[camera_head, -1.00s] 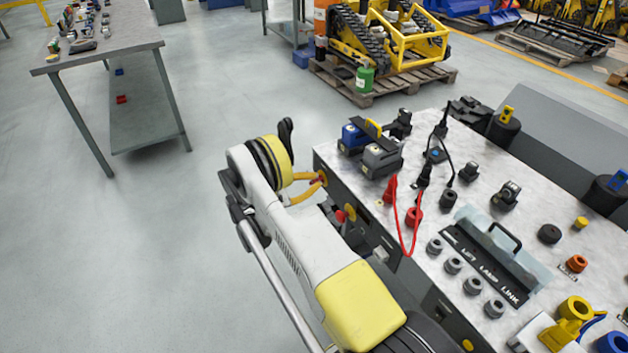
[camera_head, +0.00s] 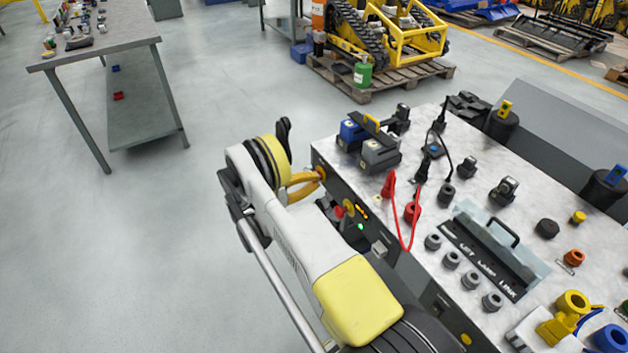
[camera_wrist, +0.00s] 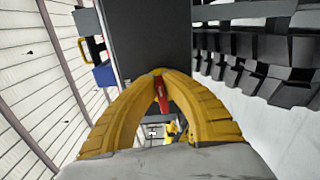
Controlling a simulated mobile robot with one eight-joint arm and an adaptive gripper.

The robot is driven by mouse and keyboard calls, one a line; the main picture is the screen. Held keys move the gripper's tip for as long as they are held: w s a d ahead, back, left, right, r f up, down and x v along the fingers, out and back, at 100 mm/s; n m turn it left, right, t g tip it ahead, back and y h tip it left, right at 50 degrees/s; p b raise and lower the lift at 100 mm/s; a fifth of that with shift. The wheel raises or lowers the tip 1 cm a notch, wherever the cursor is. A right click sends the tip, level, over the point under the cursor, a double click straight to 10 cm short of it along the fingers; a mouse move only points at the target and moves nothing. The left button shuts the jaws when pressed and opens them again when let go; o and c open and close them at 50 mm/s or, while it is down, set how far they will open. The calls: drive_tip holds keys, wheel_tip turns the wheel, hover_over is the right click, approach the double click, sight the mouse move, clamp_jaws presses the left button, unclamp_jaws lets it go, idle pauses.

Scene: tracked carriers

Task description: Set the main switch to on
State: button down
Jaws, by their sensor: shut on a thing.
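The console (camera_head: 345,185) stands at the right, with its dark front panel facing left. My gripper (camera_head: 318,180), with yellow fingers, reaches to the panel's far-left corner. In the wrist view my gripper (camera_wrist: 158,76) has its fingertips together around a narrow red part (camera_wrist: 162,95), which I take to be the main switch handle. The switch (camera_head: 321,172) is mostly hidden by the fingers in the head view. On the panel a green lamp (camera_head: 360,226) and a small orange display (camera_head: 362,212) are lit.
A red button on yellow (camera_head: 348,208) sits on the panel near my gripper. Battery packs (camera_head: 380,155), a red cable (camera_head: 402,235) and several knobs stand on the console top. A workbench (camera_head: 110,35) is at the far left. The floor between is clear.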

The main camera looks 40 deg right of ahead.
drive_tip(key=shift+f+m, duration=0.1)
drive_tip(key=shift+m, duration=0.4)
drive_tip(key=c, duration=1.5)
unclamp_jaws()
drive_tip(key=v, duration=1.2)
